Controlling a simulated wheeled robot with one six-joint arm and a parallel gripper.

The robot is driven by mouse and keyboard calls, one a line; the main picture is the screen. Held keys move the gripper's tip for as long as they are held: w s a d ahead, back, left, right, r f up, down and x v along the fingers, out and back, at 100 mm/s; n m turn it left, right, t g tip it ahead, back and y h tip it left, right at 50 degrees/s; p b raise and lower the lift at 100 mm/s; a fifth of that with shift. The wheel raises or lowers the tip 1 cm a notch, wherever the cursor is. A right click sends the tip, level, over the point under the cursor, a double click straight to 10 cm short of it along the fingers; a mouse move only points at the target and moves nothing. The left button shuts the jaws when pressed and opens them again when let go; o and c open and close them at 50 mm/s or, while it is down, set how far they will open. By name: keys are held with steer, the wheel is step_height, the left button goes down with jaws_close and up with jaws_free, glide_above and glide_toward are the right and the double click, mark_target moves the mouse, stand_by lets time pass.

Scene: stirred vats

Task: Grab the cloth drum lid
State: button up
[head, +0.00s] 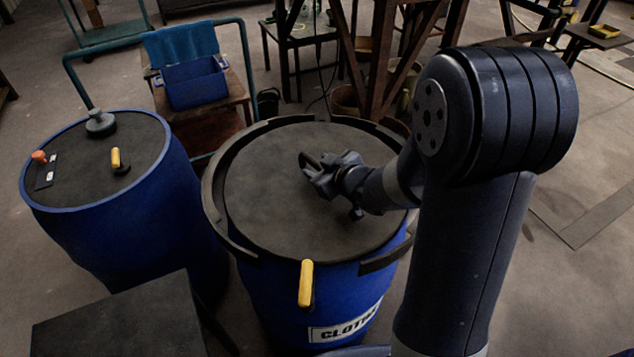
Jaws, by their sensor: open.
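The cloth drum (300,290) is a blue barrel whose white label (345,324) reads "CLOTH", partly cut by shadow and the curve of the barrel. Its lid (275,210) is a flat dark disc lying on top, inside a dark segmented rim (215,205). My gripper (312,165) is open over the middle of the lid, reaching in from the right. Dark jaws against the dark lid make it hard to tell whether they touch it. Any handle at the lid's centre is hidden or cannot be told from the jaws.
A yellow handle (306,284) sticks up at the drum's front. Another blue drum (150,215) with a dark top and fittings stands at left. A trolley (215,108) carries a blue bin (195,84) behind. A dark box (120,325) is at front left. Floor is free at right.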

jaws_close()
stand_by(0.3)
steer(key=shift+r, duration=0.15)
stand_by(0.9)
